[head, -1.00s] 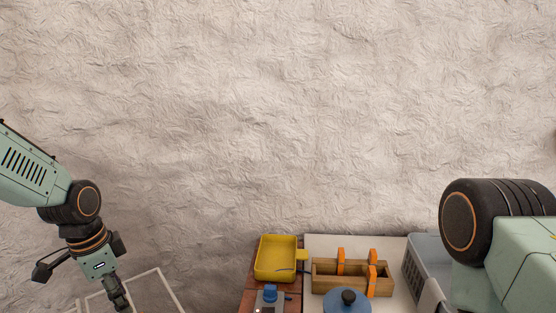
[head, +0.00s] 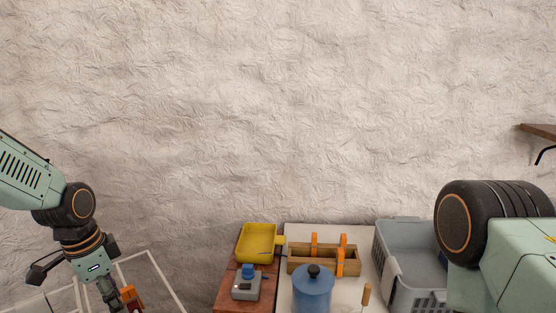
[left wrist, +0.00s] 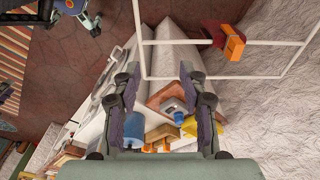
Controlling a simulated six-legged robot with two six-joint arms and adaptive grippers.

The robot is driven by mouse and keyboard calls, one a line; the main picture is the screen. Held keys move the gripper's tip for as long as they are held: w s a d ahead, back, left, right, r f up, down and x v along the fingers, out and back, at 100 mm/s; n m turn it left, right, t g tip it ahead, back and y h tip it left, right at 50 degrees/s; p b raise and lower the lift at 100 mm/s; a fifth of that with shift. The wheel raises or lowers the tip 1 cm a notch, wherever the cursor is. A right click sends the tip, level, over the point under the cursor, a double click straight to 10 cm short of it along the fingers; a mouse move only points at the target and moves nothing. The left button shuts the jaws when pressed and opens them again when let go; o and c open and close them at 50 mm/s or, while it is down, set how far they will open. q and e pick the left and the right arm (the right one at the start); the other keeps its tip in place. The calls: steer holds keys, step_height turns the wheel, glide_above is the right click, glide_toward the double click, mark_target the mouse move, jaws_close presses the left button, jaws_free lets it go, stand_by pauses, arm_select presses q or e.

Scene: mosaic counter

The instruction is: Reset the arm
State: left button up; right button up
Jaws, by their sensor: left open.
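My left arm comes in from the left in the head view and hangs downward. Its gripper (head: 108,296) is at the lower edge, partly cut off. In the left wrist view the left gripper (left wrist: 160,78) has its two fingers wide apart, with nothing between them. The gripper is well left of the counter things. My right arm fills the right edge of the head view, but its gripper is out of the picture.
A white frame (head: 166,279) and a red-orange thing (head: 131,297) are close to my left gripper. The counter holds a yellow tray (head: 256,245), a grey device (head: 247,288), a wooden box (head: 325,262), a blue pot (head: 312,291) and a grey basket (head: 402,240). A shelf (head: 540,130) juts out at right.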

arm_select(q)
steer(key=s+d+f+n, duration=0.2)
steer(key=s+d+f, duration=0.2)
steer(key=s+f, duration=0.3)
steer(key=s+d+f+n, duration=0.2)
steer(key=s+d+f, duration=0.15)
steer(key=f, duration=0.55)
steer(key=s+d+f+n+g, duration=0.1)
steer(key=s+f+n, duration=0.2)
steer(key=s, duration=0.7)
steer(key=s+d+f+n, duration=0.1)
steer(key=s+f+n, duration=0.2)
steer(key=s, duration=0.8)
step_height(320, 180, down, 18)
steer(key=y+b, duration=0.1)
steer(key=b, duration=1.7)
steer(key=shift+w, duration=0.25)
arm_select(e)
step_height(320, 180, down, 18)
arm_select(q)
steer(key=shift+d+r, duration=0.1)
steer(key=shift+r, duration=0.05)
arm_select(e)
steer(key=shift+d+f, duration=0.1)
steer(key=shift+d, duration=0.05)
arm_select(q)
steer(key=shift+w, duration=0.1)
arm_select(e)
steer(key=shift+s, duration=0.15)
